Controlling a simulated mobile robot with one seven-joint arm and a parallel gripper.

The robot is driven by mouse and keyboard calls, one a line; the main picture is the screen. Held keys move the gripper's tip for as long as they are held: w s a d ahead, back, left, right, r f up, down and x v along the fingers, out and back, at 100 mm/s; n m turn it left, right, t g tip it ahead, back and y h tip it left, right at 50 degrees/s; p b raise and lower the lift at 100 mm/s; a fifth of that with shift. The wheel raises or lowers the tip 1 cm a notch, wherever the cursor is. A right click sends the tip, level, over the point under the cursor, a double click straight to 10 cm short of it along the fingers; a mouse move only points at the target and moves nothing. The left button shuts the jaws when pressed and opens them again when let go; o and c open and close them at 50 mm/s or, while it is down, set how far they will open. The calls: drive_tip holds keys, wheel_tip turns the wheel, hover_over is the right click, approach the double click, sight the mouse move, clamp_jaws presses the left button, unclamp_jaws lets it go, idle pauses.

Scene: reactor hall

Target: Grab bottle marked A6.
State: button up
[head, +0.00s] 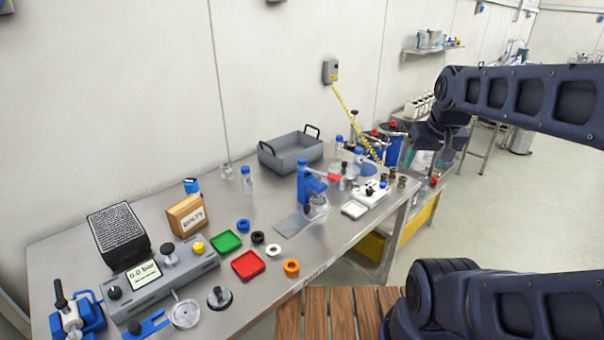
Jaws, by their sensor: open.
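Small clear bottles with blue caps stand on the steel bench. One bottle (247,182) is upright near the wall, left of the grey tray. Another bottle (339,146) stands behind the bench's right part, and a blue cap (358,151) shows close to it. No marking can be read at this size, so I cannot tell which is A6. My gripper (430,143) hangs at the end of my arm at upper right, beyond the bench's right end and apart from the bottles. It is open; its fingers are hard to make out against the dark background.
The bench (330,245) holds a grey handled tray (291,153), a blue press (308,185), a wooden block (187,216), a pressure unit (163,272) and green and red dishes (248,264). A yellow coiled cable (353,120) hangs from a wall box.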

drive_tip(key=w+a+r+m+g, duration=0.1)
drive_tip(key=w+a+m, duration=0.1)
drive_tip(key=w, duration=0.4)
drive_tip(key=w+a+r+m, duration=0.1)
drive_tip(key=w+a, duration=0.2)
drive_tip(key=w, duration=0.3)
drive_tip(key=m+g, duration=0.4)
drive_tip(key=m, duration=0.4)
hover_over(301, 159)
drive_tip(key=f, duration=1.6)
drive_tip(key=shift+s+d+f, duration=0.1)
drive_tip(key=shift+d+f, duration=0.15)
drive_tip(key=shift+d, duration=0.15)
drive_tip(key=shift+a+f, duration=0.4)
drive_tip(key=shift+f, duration=0.05)
wheel_tip(301, 159, down, 5)
drive_tip(key=shift+f, duration=0.2)
drive_tip(key=shift+d+f, duration=0.15)
drive_tip(key=shift+f, duration=1.2)
drive_tip(key=shift+d+f, duration=0.1)
drive_tip(key=shift+f, duration=1.2)
drive_tip(key=c, duration=1.1)
